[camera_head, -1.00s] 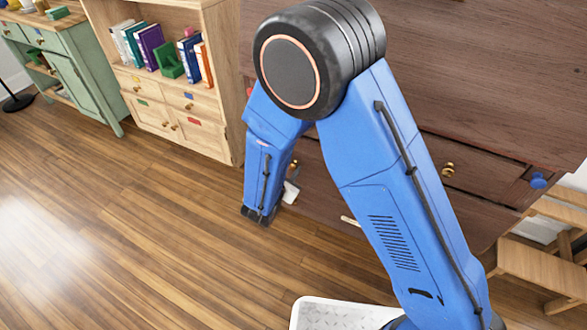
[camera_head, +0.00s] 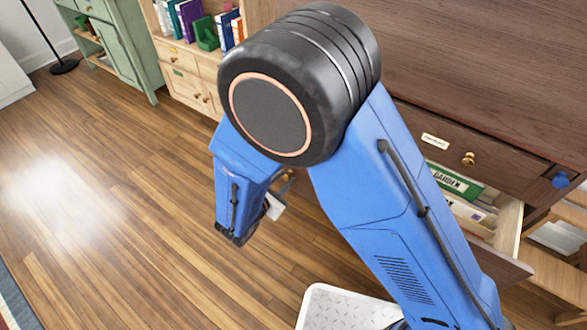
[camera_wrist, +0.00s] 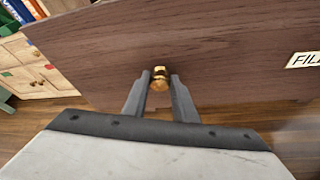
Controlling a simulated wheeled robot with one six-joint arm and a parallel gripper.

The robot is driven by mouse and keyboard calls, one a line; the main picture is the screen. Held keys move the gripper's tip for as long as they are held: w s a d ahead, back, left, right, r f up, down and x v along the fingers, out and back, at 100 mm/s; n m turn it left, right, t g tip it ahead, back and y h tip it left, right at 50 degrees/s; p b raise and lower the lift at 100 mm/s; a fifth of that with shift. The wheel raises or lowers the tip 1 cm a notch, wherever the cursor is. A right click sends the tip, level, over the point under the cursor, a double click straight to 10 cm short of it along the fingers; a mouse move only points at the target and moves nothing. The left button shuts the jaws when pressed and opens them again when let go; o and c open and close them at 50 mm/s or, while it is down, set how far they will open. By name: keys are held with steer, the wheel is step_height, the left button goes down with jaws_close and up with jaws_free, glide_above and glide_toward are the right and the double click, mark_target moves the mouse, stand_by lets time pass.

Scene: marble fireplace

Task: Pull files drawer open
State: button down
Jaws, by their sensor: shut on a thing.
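The files drawer (camera_head: 508,256) stands pulled out of the dark wooden cabinet in the head view. Hanging folders (camera_head: 455,182) show inside, one with a green tab reading "GARDEN". In the wrist view, the brown drawer front (camera_wrist: 225,75) fills the upper middle, with a cut-off label (camera_wrist: 303,60) starting "FIL" at the right. My gripper (camera_wrist: 160,84) is shut on the drawer's brass knob (camera_wrist: 160,73), one finger on each side.
Above the open drawer is a shut drawer with a brass knob (camera_head: 468,158). A blue knob (camera_head: 561,180) is at its right. Wooden steps (camera_head: 560,275) stand close on the right. A bookcase (camera_head: 182,72) stands behind left. Open floor (camera_head: 110,200) lies left.

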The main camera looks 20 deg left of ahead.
steer(key=s+a, duration=0.3)
steer(key=s, duration=0.7)
steer(key=shift+a, duration=0.1)
steer(key=c, duration=1.4)
jaws_free()
steer(key=shift+c, duration=0.2)
steer(key=shift+s, duration=0.1)
steer(key=v, duration=1.7)
steer(key=shift+r, duration=0.2)
steer(key=shift+s, duration=0.25)
